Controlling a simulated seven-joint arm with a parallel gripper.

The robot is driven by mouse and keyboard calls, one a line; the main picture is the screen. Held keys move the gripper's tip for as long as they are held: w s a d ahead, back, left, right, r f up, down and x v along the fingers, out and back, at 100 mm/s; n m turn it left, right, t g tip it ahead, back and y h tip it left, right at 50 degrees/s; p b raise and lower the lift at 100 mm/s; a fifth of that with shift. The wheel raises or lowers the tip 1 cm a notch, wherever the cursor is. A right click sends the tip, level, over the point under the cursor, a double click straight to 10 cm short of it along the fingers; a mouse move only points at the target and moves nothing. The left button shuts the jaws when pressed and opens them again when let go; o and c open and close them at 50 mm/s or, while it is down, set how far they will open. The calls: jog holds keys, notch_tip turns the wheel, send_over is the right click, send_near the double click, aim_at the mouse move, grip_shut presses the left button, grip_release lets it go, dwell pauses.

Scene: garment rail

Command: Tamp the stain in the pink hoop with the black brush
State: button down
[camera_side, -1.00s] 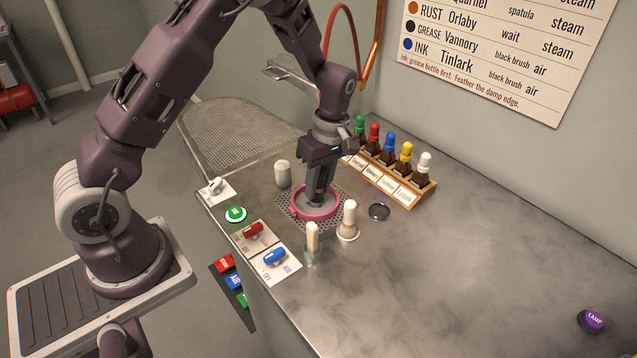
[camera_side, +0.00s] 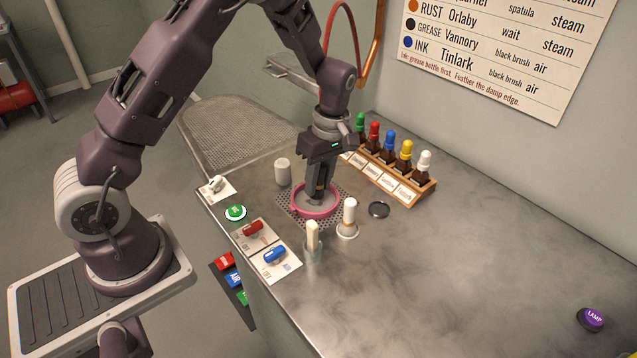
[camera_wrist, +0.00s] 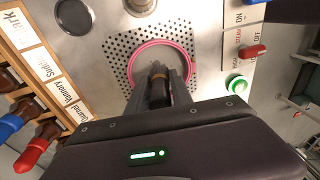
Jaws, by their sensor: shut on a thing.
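The pink hoop (camera_side: 334,208) lies on the perforated plate (camera_side: 289,207) on the metal table, with grey cloth inside it. My gripper (camera_side: 319,190) points down over the hoop, its fingertips low inside the ring. It is shut on a dark brush, which shows between the fingers in the wrist view (camera_wrist: 157,90). The wrist view also shows the pink hoop (camera_wrist: 188,60) around the brush and fingertips. The brush's lower end is hidden, so I cannot tell whether it touches the cloth. The stain is hidden or too faint to make out.
A wooden rack of capped bottles (camera_side: 408,192) stands behind, to the right. Two pale-topped holders (camera_side: 348,215) (camera_side: 312,237) stand in front of the hoop. A grey cylinder (camera_side: 283,172) is left of it. Red (camera_side: 252,229) and blue (camera_side: 275,254) switches lie front left.

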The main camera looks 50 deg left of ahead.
jog(key=shift+r, duration=0.1)
notch_tip(320, 180, up, 6)
jog(key=shift+f, duration=0.1)
dwell(0.3)
dwell(0.4)
